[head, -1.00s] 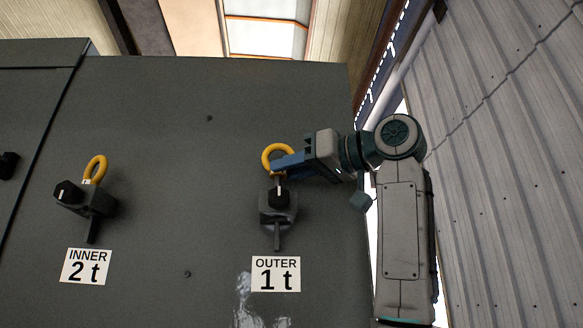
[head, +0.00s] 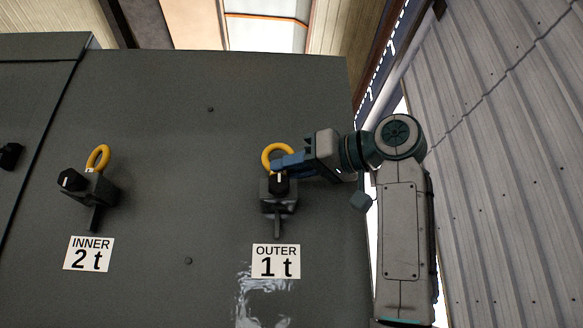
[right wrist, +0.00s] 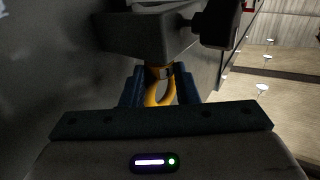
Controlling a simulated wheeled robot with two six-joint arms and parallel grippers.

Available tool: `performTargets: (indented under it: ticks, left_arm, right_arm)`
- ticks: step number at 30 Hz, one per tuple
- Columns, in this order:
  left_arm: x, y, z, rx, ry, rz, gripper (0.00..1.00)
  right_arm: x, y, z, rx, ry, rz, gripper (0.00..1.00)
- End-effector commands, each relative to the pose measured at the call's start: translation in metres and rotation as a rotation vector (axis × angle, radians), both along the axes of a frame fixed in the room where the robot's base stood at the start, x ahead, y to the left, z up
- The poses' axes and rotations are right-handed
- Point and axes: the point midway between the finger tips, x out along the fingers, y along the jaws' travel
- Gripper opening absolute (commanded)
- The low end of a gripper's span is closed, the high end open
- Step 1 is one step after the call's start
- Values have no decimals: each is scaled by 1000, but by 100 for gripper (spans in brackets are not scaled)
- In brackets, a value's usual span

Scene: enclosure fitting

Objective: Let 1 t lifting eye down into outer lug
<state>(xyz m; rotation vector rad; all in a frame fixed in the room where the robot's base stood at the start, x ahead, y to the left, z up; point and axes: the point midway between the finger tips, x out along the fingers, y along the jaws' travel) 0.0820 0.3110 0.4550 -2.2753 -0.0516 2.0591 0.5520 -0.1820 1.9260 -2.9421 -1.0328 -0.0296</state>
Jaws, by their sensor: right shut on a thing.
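The yellow lifting eye (head: 267,158) is a ring standing upright at the top of the dark outer lug (head: 278,205), above the "OUTER 1 t" label (head: 276,261). My right gripper (head: 284,166) reaches in from the right, and its blue fingers are shut on the eye. In the right wrist view the eye (right wrist: 153,98) sits between the fingers (right wrist: 160,85), its collar close against the lug (right wrist: 150,40). I cannot tell how deep its shank is in the lug. My left gripper is not in view.
A second yellow eye (head: 98,157) stands in the inner lug (head: 92,188), above the "INNER 2 t" label (head: 88,254). Both lugs are on a large dark grey panel (head: 180,140). A corrugated wall (head: 500,180) rises on the right, beyond my right arm.

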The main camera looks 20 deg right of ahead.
Motion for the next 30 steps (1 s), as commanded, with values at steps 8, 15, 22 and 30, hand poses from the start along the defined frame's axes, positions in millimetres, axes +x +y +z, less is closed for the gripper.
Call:
performTargets:
  ticks: [8, 15, 22, 30]
  left_arm:
    - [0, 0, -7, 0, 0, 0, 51]
    - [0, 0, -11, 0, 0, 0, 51]
    - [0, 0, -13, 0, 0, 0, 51]
    - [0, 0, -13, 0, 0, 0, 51]
  right_arm:
    - [0, 0, -7, 1, -1, 0, 0]
    - [0, 0, -12, 1, -1, 0, 0]
    - [0, 0, -14, 1, -1, 0, 43]
    - [0, 0, -14, 0, 0, 0, 53]
